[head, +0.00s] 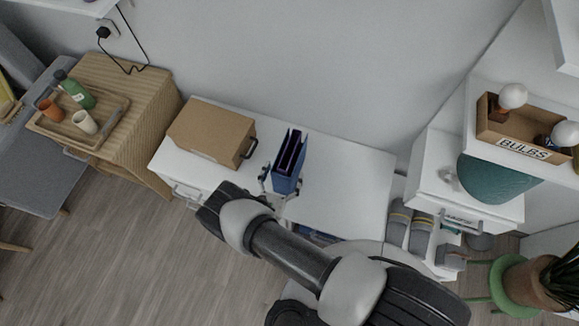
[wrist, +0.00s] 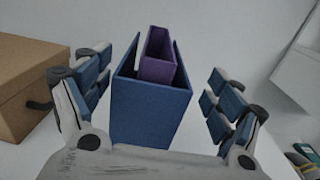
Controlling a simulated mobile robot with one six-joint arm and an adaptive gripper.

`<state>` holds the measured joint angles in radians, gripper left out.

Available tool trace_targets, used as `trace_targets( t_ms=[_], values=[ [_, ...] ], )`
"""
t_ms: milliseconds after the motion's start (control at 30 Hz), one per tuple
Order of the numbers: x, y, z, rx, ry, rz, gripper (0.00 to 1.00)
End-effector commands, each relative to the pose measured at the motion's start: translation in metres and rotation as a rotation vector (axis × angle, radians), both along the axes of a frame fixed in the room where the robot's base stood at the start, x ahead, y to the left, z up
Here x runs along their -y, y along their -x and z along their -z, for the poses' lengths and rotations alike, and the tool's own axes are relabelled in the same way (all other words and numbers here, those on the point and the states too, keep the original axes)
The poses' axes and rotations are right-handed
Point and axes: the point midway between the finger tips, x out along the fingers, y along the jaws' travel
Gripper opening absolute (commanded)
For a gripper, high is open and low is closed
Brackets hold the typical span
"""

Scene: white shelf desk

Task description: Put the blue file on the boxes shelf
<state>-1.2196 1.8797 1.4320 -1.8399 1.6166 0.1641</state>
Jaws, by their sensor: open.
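The blue file (head: 287,166) stands upright on the white desk top, just right of a brown cardboard box (head: 211,131). It is an open-topped blue holder, and a purple file (wrist: 158,58) sits inside it. In the wrist view the blue file (wrist: 150,112) is in the middle. My gripper (head: 280,186) is open at the near side of the file. In the wrist view my gripper (wrist: 160,98) has one finger on each side of the file, with gaps showing. No shelf is clearly marked as the boxes shelf; a wooden box labelled BULBS (head: 520,139) stands on a white shelf at right.
The white desk top (head: 352,190) is clear right of the file. Grey rolled items (head: 410,226) lie in a lower compartment at right. A teal rounded object (head: 497,181) sits under the BULBS shelf. A wooden cabinet with a tray (head: 78,126) stands at left.

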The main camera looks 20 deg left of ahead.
Motion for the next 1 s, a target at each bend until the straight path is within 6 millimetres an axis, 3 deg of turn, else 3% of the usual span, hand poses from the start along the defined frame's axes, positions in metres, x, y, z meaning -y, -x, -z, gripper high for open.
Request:
trace_targets(
  t_ms=[433, 733, 1000],
  values=[
    [-0.002, -0.051, 0.002, 0.000, 0.000, 0.002, 0.86],
    [-0.002, -0.055, 0.001, 0.000, 0.000, 0.000, 0.86],
    [-0.002, -0.055, 0.001, 0.000, 0.000, 0.000, 0.68]
  ],
)
